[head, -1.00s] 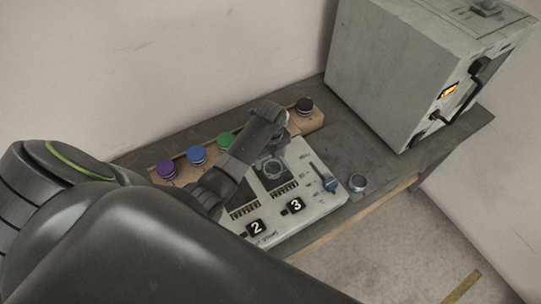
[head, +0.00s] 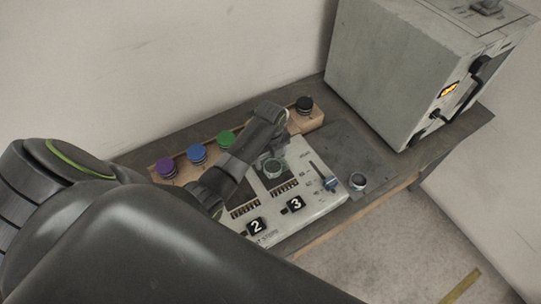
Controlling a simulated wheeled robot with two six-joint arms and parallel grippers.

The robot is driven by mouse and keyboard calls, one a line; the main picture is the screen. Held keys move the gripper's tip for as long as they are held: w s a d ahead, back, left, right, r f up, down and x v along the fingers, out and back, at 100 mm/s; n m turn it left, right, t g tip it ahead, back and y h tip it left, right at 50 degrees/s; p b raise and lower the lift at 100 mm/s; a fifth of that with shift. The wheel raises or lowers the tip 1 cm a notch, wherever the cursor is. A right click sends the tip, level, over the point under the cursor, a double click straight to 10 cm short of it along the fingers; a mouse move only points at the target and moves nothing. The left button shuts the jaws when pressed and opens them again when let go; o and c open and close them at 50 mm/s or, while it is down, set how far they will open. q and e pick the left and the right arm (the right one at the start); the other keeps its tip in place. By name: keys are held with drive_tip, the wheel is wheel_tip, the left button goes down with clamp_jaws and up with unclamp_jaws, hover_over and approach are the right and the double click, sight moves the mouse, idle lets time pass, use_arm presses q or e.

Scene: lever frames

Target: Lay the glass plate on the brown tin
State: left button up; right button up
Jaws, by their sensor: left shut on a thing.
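The tin that looks dark brown, nearly black (head: 304,106), stands at the right end of the wooden rack in the head view. My left arm reaches over the panel from the left, and my left gripper (head: 275,150) points down behind its own wrist. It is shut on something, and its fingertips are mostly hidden. A small round, grey-rimmed piece (head: 272,168) shows just below it, above the panel. The glass plate's clear outline is hard to make out there. The brown tin stands apart from the gripper, farther back and to the right. My right gripper is not in view.
Purple (head: 166,167), blue (head: 197,153) and green (head: 226,140) tins stand along the rack. A large grey cabinet (head: 385,75) stands behind.

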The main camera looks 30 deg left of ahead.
use_arm(q)
drive_tip(key=o, duration=1.1)
drive_tip(key=shift+o, duration=0.2)
drive_tip(key=shift+r, duration=3.5)
